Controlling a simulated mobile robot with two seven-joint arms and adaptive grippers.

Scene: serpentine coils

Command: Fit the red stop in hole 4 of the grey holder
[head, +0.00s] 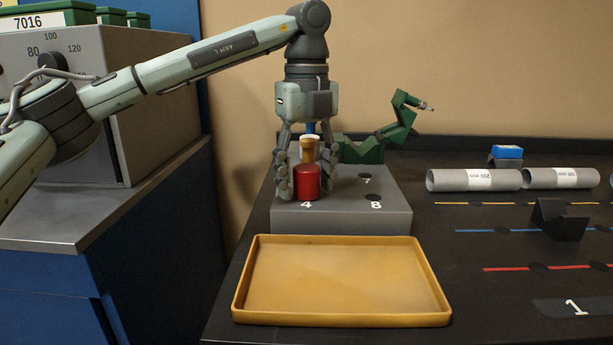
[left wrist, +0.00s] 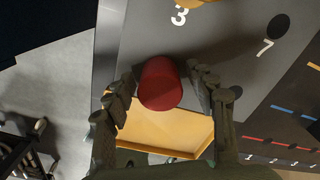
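The red stop (head: 307,182) stands upright at hole 4, at the front left of the grey holder (head: 340,218). Its lower end meets the holder's top just behind the label 4. How deep it sits in the hole cannot be seen. My left gripper (head: 306,180) points down with one finger on each side of the stop. In the left wrist view the red stop (left wrist: 160,83) lies between the fingertips of my left gripper (left wrist: 163,78), with narrow gaps, so the gripper looks open. Holes 7 and 8 are empty. My right gripper is not in view.
A tan stop (head: 310,148) and a blue piece (head: 311,128) stand behind the red stop. An empty yellow tray (head: 341,319) lies in front of the holder. A green jointed arm (head: 362,150) is behind. Grey tubes (head: 473,180) and a black block (head: 555,219) lie right.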

